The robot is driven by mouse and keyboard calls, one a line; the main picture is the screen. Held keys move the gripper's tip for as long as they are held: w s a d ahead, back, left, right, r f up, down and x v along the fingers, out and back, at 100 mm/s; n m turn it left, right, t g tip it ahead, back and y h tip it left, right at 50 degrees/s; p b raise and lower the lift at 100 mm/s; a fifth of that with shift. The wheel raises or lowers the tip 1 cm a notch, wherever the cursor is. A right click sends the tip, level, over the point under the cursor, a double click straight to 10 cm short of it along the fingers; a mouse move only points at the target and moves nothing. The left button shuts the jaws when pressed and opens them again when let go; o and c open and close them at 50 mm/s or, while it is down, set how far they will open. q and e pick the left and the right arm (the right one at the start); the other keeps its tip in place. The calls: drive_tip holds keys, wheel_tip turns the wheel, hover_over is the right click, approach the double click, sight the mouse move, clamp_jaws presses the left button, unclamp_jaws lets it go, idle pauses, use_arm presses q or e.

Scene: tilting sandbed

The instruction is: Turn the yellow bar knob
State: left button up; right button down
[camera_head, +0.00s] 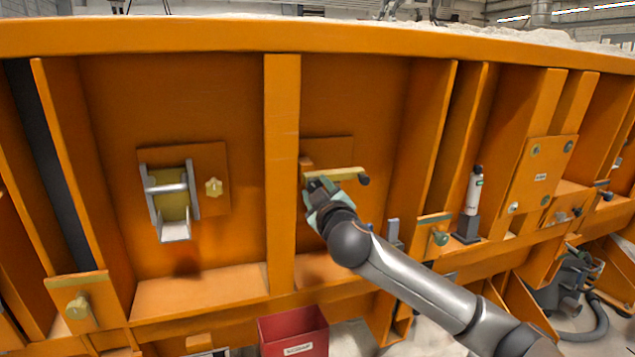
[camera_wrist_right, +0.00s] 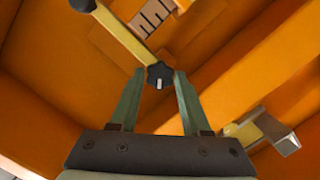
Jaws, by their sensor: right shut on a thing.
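The yellow bar (camera_head: 343,174) sticks out from a small orange plate on the panel right of the central upright post, with a black ball at its right end. In the right wrist view the bar (camera_wrist_right: 122,35) runs from the black ball at upper left to a dark lobed knob (camera_wrist_right: 158,76) with a white mark. My right gripper (camera_head: 316,189) reaches the left part of the bar from below. My left gripper is not in view.
A red bin (camera_head: 293,334) is below. A white bottle (camera_head: 473,193) stands on a holder at right. Orange ribs (camera_head: 283,150) flank the bays.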

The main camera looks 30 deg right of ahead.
drive_tip(key=shift+n+p, duration=0.45)
drive_tip(key=shift+n, duration=0.35)
drive_tip(key=n+h+p, duration=0.1)
drive_tip(key=n, duration=0.2)
drive_tip(key=shift+f, duration=0.1)
drive_tip(key=n+p, duration=0.1)
drive_tip(key=n, duration=0.1)
drive_tip(key=shift+n+t+h, duration=0.4)
drive_tip(key=shift+n+p, duration=0.35)
drive_tip(key=shift+n, duration=0.95)
drive_tip(key=n+t+p, duration=0.1)
drive_tip(key=n+p, duration=0.1)
drive_tip(key=n, duration=0.3)
drive_tip(key=shift+f+n, duration=0.15)
drive_tip(key=shift+n, duration=0.25)
drive_tip(key=n+t, duration=0.1)
drive_tip(key=n, duration=0.3)
drive_tip(key=shift+y+p, duration=0.3)
drive_tip(key=shift+p, duration=0.1)
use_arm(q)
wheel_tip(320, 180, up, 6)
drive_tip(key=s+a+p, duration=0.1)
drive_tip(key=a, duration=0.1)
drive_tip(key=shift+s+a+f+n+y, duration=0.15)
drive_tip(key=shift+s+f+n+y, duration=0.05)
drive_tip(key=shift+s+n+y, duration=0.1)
use_arm(e)
drive_tip(key=shift+d+n+t+y, duration=0.1)
drive_tip(key=shift+n+t+y, duration=0.35)
drive_tip(key=shift+n, duration=1.85)
